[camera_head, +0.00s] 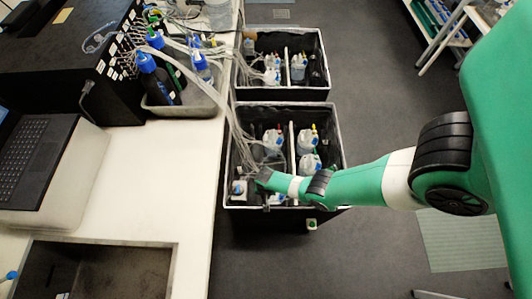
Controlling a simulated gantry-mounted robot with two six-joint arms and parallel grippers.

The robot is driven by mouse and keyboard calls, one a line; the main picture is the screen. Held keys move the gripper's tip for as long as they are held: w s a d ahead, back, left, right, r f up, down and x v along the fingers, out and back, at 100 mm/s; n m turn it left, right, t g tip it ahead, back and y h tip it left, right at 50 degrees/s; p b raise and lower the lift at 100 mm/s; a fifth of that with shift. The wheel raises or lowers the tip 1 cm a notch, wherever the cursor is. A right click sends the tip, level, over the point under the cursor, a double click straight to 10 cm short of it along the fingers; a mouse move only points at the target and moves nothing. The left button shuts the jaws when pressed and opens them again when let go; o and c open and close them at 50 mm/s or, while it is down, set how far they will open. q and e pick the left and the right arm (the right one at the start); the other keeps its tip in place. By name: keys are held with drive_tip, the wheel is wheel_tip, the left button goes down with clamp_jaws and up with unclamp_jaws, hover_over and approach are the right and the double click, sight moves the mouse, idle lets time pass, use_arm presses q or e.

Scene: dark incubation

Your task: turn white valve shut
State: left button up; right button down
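My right arm comes in from the right, and its gripper (262,178) is at the near left part of the near black crate (285,106). The gripper is small and dark here, so I cannot tell whether it is open or shut, or whether it touches anything. A small white container (239,188) with a blue spot stands just left of the gripper in the crate's near left corner. I cannot make out a white valve for certain; it may be too small or hidden by the gripper. My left gripper is not in view.
The crate holds white bottles (309,163) and a divider; clear tubes (233,110) run into it from the bench (185,205). A second crate (283,91) stands behind. A laptop (35,155) and a tray of bottles (190,108) are on the bench.

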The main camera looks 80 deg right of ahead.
idle(0.4)
drive_tip(key=c, duration=0.8)
unclamp_jaws()
drive_tip(key=shift+c, duration=0.2)
